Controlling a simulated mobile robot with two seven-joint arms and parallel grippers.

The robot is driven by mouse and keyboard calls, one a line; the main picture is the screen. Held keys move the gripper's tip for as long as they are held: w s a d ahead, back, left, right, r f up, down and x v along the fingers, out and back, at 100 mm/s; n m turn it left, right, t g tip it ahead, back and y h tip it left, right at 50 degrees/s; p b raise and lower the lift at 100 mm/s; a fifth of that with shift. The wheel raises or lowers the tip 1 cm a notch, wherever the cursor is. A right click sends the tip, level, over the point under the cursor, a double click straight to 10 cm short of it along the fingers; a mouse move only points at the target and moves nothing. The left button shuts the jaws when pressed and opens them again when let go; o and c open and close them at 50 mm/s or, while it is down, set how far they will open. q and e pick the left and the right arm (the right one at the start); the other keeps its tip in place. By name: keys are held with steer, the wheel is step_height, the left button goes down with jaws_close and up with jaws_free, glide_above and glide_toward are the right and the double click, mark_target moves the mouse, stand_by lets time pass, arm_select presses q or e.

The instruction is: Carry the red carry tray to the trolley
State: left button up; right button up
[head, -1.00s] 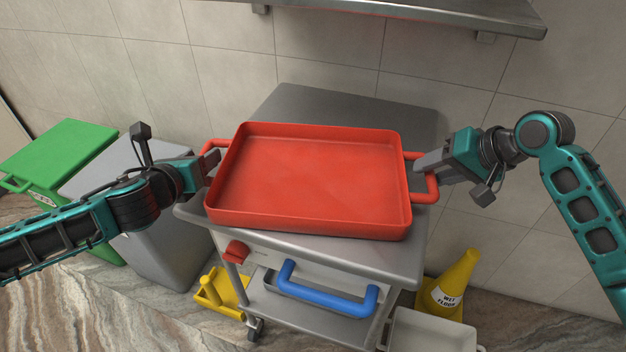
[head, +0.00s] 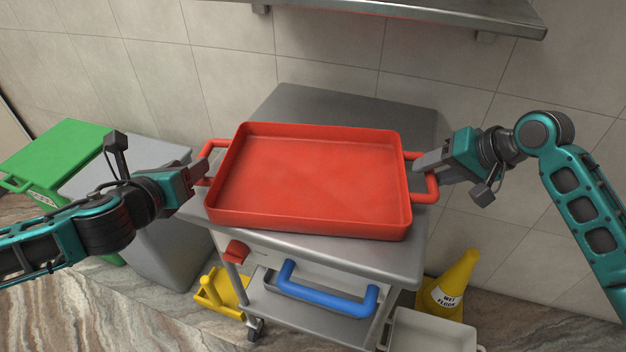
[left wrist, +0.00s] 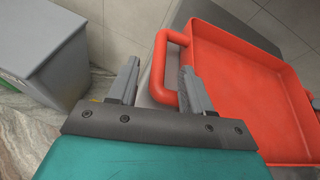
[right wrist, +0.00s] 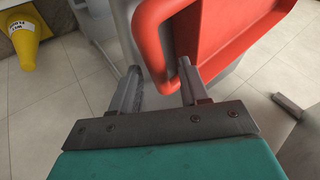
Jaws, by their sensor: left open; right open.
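The red carry tray (head: 310,180) is empty and rests on the top of the grey metal trolley (head: 385,258). It has a loop handle at each short side. My left gripper (head: 203,168) is open at the tray's left handle; in the left wrist view (left wrist: 158,82) the handle (left wrist: 160,68) shows near and between its fingertips. My right gripper (head: 420,164) is open at the right handle; in the right wrist view (right wrist: 160,82) the handle (right wrist: 148,35) passes between or just beyond the fingertips. I cannot tell whether either gripper touches its handle.
A yellow wet floor cone (head: 452,280) stands at right. A grey bin (head: 160,235) and a green bin (head: 62,155) stand at left. A metal shelf (head: 420,10) is above on the tiled wall.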

arm_select(q)
steer(key=v, duration=0.6)
steer(key=shift+s, duration=0.25)
arm_select(e)
steer(key=v, duration=1.2)
arm_select(q)
steer(key=shift+r, duration=0.15)
steer(key=o, duration=0.8)
steer(key=p+v, duration=0.2)
steer(key=r+p+v, duration=0.1)
steer(key=v, duration=0.2)
steer(key=p+v, duration=0.2)
steer(key=shift+r+p, duration=0.3)
steer(key=shift+r, duration=0.25)
arm_select(e)
step_height(320, 180, up, 6)
steer(key=shift+f, duration=0.2)
